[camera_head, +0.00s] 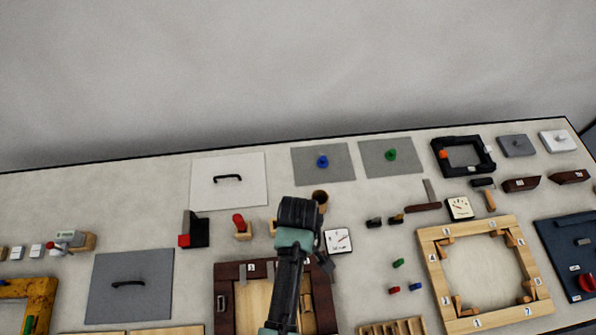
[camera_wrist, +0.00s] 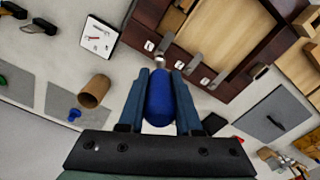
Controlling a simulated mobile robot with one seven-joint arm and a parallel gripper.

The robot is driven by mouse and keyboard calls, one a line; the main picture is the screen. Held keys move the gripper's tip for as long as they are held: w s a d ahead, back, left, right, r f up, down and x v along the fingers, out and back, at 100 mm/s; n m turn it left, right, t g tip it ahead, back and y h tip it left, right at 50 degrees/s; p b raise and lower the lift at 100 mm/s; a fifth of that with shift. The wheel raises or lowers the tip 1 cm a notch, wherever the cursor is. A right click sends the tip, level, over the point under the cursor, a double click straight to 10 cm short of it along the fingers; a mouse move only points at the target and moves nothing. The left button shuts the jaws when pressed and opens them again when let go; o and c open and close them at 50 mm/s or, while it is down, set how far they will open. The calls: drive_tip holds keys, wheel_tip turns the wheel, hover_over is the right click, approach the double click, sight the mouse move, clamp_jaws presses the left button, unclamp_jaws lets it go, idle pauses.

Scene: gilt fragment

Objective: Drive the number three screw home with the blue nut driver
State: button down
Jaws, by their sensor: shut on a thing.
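My gripper (camera_wrist: 160,84) is shut on the blue handle of the nut driver (camera_wrist: 160,104) in the wrist view. The driver's metal tip points away from me, at the edge of the dark wooden frame (camera_wrist: 240,75). Small white number tags and metal strips line that edge; the numbers are too small to read surely. I cannot tell whether the tip touches a screw, and no screw head shows clearly. In the head view my arm covers much of the dark frame (camera_head: 222,300) and hides the driver.
A brown cup (camera_wrist: 95,91) and a white dial gauge (camera_wrist: 99,36) stand near the frame. In the head view, a red-handled tool in a block (camera_head: 240,225) stands behind it, and a light wooden frame (camera_head: 433,262) lies to the right.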

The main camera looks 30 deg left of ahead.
drive_tip(key=shift+f+b, duration=0.9)
drive_tip(key=shift+f, duration=0.7)
